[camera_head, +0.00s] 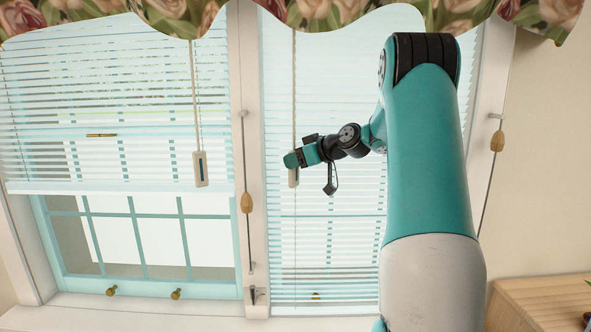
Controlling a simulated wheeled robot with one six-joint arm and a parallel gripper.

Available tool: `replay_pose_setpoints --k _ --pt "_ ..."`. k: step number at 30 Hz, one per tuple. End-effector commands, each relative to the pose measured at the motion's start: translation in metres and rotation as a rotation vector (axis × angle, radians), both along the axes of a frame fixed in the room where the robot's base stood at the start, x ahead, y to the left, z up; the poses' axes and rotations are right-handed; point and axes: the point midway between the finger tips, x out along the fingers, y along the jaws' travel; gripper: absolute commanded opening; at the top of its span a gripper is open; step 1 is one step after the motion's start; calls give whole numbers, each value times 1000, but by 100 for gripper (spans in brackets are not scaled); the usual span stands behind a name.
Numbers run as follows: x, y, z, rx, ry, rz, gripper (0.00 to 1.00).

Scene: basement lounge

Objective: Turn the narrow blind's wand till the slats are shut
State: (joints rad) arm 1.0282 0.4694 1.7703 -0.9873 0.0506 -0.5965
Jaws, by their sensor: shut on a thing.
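The narrow blind (335,235) hangs in the right window. Its slats are pale, with thin gaps between them, and window bars show faintly through the lower part. A thin wand (294,90) hangs down in front of the blind's left side, with a pale end piece (293,179) at the bottom. My gripper (292,160) reaches in from the right and is shut on the wand just above that end piece. The fingertips hide the wand where they grip it. My arm covers the blind's right side.
A wider blind (80,90) hangs partly raised on the left, with its own hanging cord and pale pull (201,169). Rods with wooden knobs (246,203) (497,140) hang on the frame. A floral valance (345,12) runs above. A wooden top (540,300) stands at lower right.

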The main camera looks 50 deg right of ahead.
Motion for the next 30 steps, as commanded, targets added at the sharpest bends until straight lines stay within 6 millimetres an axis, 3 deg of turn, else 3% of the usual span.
replay_pose_setpoints --k 12,30 --pt "0 -3 -2 0 4 228 17" --pt "1 -2 -2 2 5 278 17"
